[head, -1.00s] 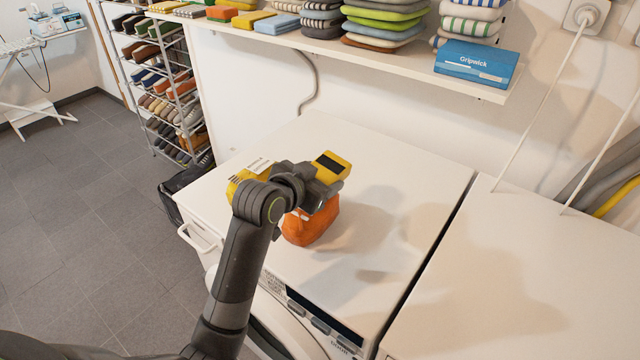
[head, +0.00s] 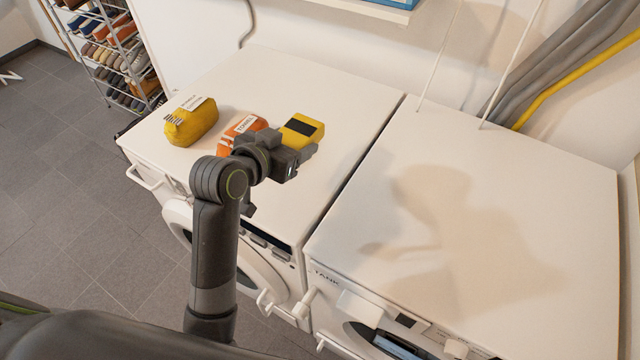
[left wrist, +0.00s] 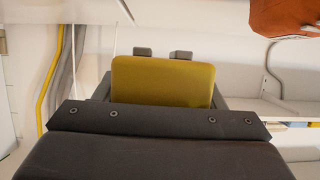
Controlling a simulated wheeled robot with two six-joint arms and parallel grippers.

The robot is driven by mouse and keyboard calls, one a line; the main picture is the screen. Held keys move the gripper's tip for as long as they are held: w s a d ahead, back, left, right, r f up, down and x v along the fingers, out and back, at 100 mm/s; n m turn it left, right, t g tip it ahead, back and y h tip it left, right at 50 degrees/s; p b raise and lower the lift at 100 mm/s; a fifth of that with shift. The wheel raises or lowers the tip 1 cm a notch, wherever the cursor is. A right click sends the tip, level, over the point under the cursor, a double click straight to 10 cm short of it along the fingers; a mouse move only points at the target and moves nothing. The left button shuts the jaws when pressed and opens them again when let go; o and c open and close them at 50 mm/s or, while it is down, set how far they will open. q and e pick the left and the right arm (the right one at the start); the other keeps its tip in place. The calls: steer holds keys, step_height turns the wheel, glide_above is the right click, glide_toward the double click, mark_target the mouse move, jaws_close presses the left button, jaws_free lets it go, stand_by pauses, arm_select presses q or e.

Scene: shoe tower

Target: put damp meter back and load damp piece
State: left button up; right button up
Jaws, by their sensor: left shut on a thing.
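The damp meter (head: 302,128) is a yellow box with a black screen. My left gripper (head: 292,150) is shut on it, above the left machine's white top. The meter also shows between the fingers in the left wrist view (left wrist: 162,82). A yellow cloth piece (head: 190,126) with a white label lies on the left machine's top. An orange piece (head: 236,129) with a label lies to its right, partly hidden behind my gripper; it also shows in the left wrist view (left wrist: 285,14). The label words are too small to read surely. My right gripper is not in view.
The left white machine (head: 290,75) has a round front door (head: 245,270). A second white machine (head: 480,210) stands to its right, with a clear top. A shoe rack (head: 110,50) stands at the back left. White rods and grey and yellow hoses (head: 560,85) are at the back right.

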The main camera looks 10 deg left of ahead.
arm_select(q)
glide_above(295, 191)
steer(key=f, duration=0.6)
steer(key=shift+w+f, duration=0.15)
steer(key=shift+w, duration=0.05)
steer(key=shift+f+b, duration=0.4)
steer(key=shift+f, duration=1.7)
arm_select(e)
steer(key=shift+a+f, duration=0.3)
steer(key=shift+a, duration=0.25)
arm_select(q)
steer(key=shift+f, duration=0.15)
steer(key=o, duration=1.2)
steer(key=shift+s+r, duration=0.2)
steer(key=v, duration=1.1)
steer(key=shift+s+r, duration=0.1)
steer(key=shift+s, duration=0.2)
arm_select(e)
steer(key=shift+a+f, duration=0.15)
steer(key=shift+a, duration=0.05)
